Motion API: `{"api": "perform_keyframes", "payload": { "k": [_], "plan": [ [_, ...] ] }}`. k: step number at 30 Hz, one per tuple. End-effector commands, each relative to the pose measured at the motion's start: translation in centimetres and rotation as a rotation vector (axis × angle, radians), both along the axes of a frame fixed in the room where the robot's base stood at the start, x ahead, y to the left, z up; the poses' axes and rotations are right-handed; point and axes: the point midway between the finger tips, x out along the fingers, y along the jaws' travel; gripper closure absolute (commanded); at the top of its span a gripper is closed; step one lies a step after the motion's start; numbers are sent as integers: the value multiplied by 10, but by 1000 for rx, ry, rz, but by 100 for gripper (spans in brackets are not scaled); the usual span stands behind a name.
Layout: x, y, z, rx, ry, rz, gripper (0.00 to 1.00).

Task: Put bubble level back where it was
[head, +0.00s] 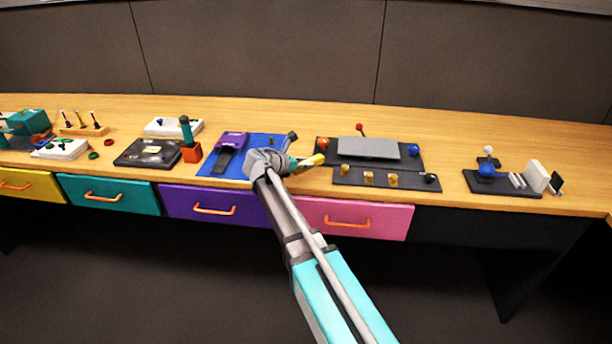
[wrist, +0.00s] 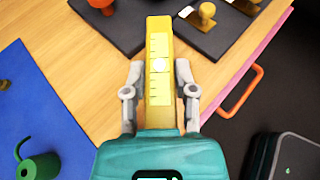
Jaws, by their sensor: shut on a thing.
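The bubble level is a yellow bar with ruler marks and a pale round spot. It shows in the wrist view (wrist: 158,45) between the two grey fingers and in the head view (head: 313,160) at the end of my arm. My gripper (wrist: 160,75) is shut on the bubble level, which points away from the palm. In the head view my gripper (head: 294,164) is over the table, between the blue mat and the dark panels. The near end of the level is hidden by my gripper. I cannot tell its exact height above the wood.
The blue mat (head: 211,165) with a purple-and-black item lies to the left. To the right are a dark panel (head: 415,159) with a grey plate and a dark strip (head: 384,185) with gold knobs. Bare wood lies between mat and panels. Drawer handles (head: 348,222) stick out in front.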

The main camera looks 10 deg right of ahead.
Motion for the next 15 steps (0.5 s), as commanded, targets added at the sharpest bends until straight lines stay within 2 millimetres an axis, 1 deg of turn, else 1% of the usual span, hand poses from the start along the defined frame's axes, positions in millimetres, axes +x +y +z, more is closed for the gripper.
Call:
{"api": "perform_keyframes", "payload": {
  "k": [10, 15],
  "plan": [
    [1, -1, 0, 0, 0, -1, 100],
    [5, -3, -8, 0, 0, -1, 100]
  ]
}}
